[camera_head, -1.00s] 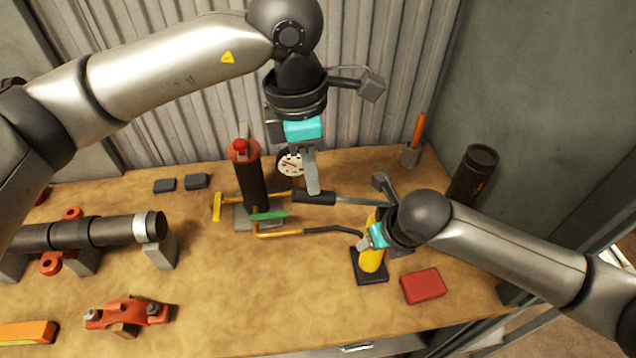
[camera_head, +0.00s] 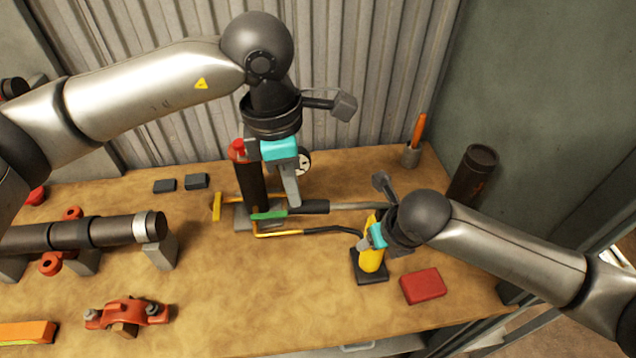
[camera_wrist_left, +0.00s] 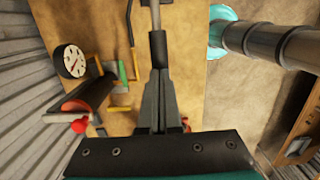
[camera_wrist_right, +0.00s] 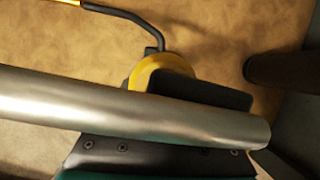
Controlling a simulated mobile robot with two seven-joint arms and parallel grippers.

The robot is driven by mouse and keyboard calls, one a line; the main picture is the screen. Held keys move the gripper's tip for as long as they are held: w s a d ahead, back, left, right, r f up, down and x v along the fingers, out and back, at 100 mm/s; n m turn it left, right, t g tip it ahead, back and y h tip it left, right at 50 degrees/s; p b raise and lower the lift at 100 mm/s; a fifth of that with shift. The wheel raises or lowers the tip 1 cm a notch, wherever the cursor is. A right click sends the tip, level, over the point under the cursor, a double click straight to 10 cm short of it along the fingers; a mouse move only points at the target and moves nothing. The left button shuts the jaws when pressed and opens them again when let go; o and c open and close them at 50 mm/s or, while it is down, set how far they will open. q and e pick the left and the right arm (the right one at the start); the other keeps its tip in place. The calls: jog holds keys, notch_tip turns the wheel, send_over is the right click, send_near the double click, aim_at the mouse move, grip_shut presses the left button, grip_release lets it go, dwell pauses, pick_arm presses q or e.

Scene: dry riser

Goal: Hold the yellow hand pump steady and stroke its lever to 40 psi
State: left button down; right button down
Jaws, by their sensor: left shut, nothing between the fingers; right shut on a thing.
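The yellow hand pump (camera_head: 370,260) stands upright on a black base at the bench's right. Its lever (camera_head: 360,206), a steel rod with a black grip (camera_head: 316,207), reaches left, nearly level. My left gripper (camera_head: 294,204) is shut and empty, its fingertips at the grip's outer end, pointing down; in the left wrist view the grip (camera_wrist_left: 158,48) lies just past the fingertips. Contact is hard to judge. My right gripper (camera_head: 366,240) is shut on the pump's upper body. The lever (camera_wrist_right: 130,112) crosses the right wrist view. The white dial gauge (camera_head: 305,163) is partly hidden; its reading is illegible.
A dark cylinder with a red top (camera_head: 253,185) stands behind my left gripper. A black hose (camera_head: 335,229) runs to the pump. A red block (camera_head: 423,286) lies right of the pump. A clamped pipe (camera_head: 85,234) is at left. The front middle of the bench is clear.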

pick_arm(q)
jog(key=shift+a+r, duration=0.1)
jog(key=shift+r, duration=0.05)
notch_tip(320, 180, up, 12)
jog(key=a, duration=0.1)
jog(key=shift+s, duration=0.15)
dwell(0.3)
jog(key=shift+a, duration=0.1)
dwell(0.4)
pick_arm(e)
jog(key=shift+c, duration=0.5)
grip_release()
